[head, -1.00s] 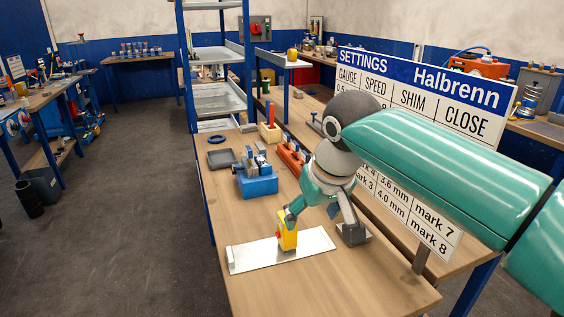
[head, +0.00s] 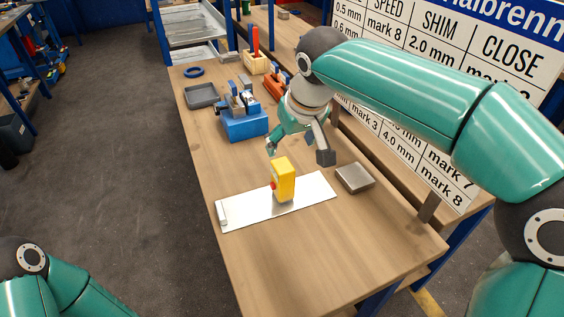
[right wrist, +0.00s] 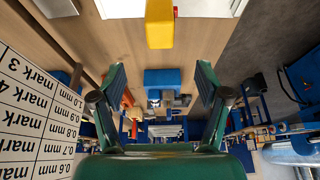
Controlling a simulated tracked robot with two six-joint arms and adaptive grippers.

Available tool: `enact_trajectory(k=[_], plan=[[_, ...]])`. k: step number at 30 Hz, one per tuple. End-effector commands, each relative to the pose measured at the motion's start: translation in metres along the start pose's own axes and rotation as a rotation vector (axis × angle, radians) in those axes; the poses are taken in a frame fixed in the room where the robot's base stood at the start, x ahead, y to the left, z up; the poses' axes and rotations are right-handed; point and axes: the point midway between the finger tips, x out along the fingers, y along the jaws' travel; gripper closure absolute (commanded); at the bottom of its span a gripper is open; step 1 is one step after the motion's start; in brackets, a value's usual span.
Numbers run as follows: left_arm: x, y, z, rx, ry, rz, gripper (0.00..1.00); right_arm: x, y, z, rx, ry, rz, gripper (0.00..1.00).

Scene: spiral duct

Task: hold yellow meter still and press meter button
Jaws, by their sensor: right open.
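The yellow meter (head: 285,180) stands upright on a pale metal plate (head: 312,190) on the wooden bench. Its red button (head: 272,184) shows on its left side. My right gripper (head: 298,152) is open and empty, with its fingers spread just behind and above the meter, apart from it. In the right wrist view the meter (right wrist: 159,25) is at the top middle, beyond the open fingertips (right wrist: 161,75), with a bit of red at its right edge. Part of my left arm shows at the bottom left of the head view; its gripper is out of view.
A blue vise-like fixture (head: 243,122), a grey tray (head: 201,97) and a blue ring (head: 193,72) are farther back. A settings board (head: 440,80) stands along the right side. The bench front is clear.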

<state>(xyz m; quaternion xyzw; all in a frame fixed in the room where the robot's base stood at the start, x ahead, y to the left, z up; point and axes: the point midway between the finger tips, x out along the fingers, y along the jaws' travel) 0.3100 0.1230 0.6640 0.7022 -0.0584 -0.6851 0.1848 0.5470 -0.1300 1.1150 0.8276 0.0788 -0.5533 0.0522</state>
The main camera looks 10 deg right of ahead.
Motion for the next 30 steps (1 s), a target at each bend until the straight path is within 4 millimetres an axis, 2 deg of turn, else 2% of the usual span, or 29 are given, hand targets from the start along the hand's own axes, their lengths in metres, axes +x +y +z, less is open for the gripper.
enact_trajectory(k=[1,6,15,21,30], plan=[[0.0,0.0,0.0,0.0,0.0,0.0,0.6,0.012,0.0,0.001,0.0,-0.005,0.001,0.25],[-0.001,0.0,0.0,0.0,0.0,0.0,0.6,0.046,0.0,0.0,-0.001,-0.004,0.001,0.25],[-0.003,0.001,0.0,0.0,0.001,0.0,0.6,0.095,-0.001,-0.001,-0.002,-0.001,-0.001,0.25],[-0.004,0.001,0.0,0.0,0.001,0.0,0.6,0.11,-0.001,-0.001,-0.003,0.0,-0.001,0.25],[-0.004,0.001,0.0,0.0,0.001,0.0,0.6,0.112,-0.002,-0.001,-0.003,0.001,-0.002,0.25]])
